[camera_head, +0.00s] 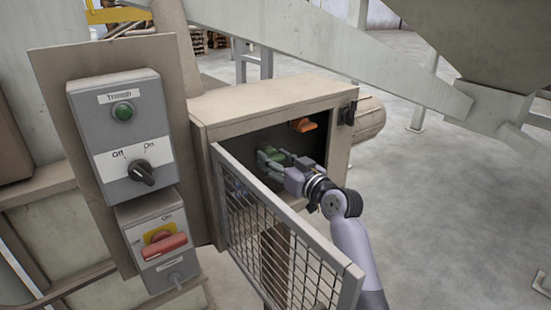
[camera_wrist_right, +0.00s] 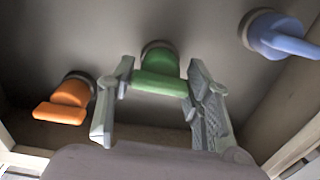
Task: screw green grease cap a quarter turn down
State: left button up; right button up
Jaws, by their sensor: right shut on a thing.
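The green grease cap (camera_wrist_right: 160,75) is in the middle of the right wrist view, with a round upper part and a wide flat wing. My right gripper (camera_wrist_right: 158,88) has one finger at each end of that wing and is shut on it. In the head view the right gripper (camera_head: 271,163) reaches into the open cabinet, and the green cap (camera_head: 266,153) shows only partly at its fingertips. My left gripper is not in view.
An orange cap (camera_wrist_right: 70,98) and a blue cap (camera_wrist_right: 280,35) sit either side of the green one. The cabinet (camera_head: 270,104) has its mesh door (camera_head: 270,245) swung open beside my right arm. A switch panel (camera_head: 122,135) stands at left.

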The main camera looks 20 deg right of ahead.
jog(key=m+p, duration=0.3)
jog(key=shift+r+m, duration=0.15)
jog(key=shift+m, duration=0.15)
jog(key=m+p, duration=0.3)
jog(key=m, duration=0.1)
jog(key=shift+m, duration=0.3)
jog(key=m+p, duration=0.3)
jog(key=m, duration=0.2)
jog(key=shift+m+p, duration=1.15)
jog(key=shift+m, duration=0.85)
jog(key=o, duration=1.2)
jog(key=shift+f, duration=0.2)
jog(key=shift+c, duration=0.2)
